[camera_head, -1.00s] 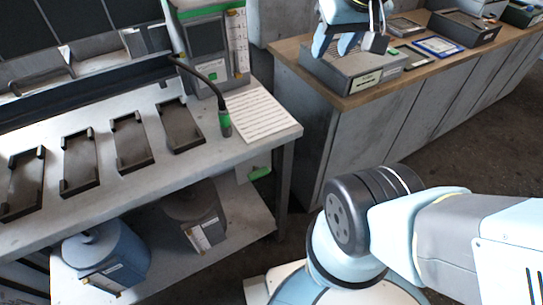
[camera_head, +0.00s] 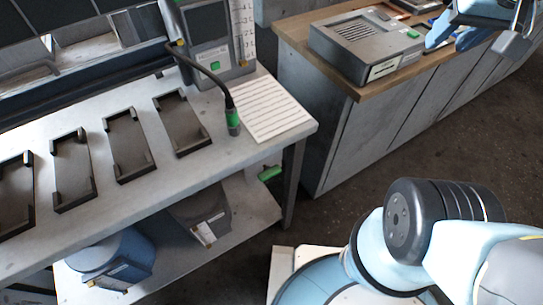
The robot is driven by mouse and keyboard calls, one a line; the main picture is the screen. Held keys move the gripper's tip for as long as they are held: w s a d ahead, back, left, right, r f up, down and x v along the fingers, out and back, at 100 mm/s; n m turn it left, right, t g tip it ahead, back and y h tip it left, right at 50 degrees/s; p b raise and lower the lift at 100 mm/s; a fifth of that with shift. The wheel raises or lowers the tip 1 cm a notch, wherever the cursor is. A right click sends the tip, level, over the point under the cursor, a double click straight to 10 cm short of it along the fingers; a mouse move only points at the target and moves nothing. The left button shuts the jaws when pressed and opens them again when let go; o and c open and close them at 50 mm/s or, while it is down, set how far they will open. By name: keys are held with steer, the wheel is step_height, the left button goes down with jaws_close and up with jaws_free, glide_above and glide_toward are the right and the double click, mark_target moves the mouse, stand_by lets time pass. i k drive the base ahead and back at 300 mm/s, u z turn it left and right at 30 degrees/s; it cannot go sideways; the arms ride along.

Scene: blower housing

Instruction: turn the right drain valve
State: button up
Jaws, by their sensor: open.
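A green lever handle (camera_head: 270,173) shows below the right end of the workbench, beside its front leg. It may be the right drain valve; its body is mostly hidden under the bench top, and I see no other valve handle. My gripper (camera_head: 456,36) is at the top right, cut off by the picture edge. It is open with nothing between its fingers, above the wooden counter and far to the upper right of the green handle.
The workbench (camera_head: 235,165) carries several dark cradles, a tester with a cable, and a printed sheet (camera_head: 268,108). A grey box (camera_head: 365,45) sits on the wooden counter. Floor between is clear.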

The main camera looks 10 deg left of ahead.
mark_target(269, 172)
steer(key=u, duration=0.15)
steer(key=k, duration=1.6)
steer(key=u, duration=1.2)
steer(key=i, duration=0.5)
steer(key=z, duration=0.2)
steer(key=k, duration=0.5)
steer(key=u, duration=0.05)
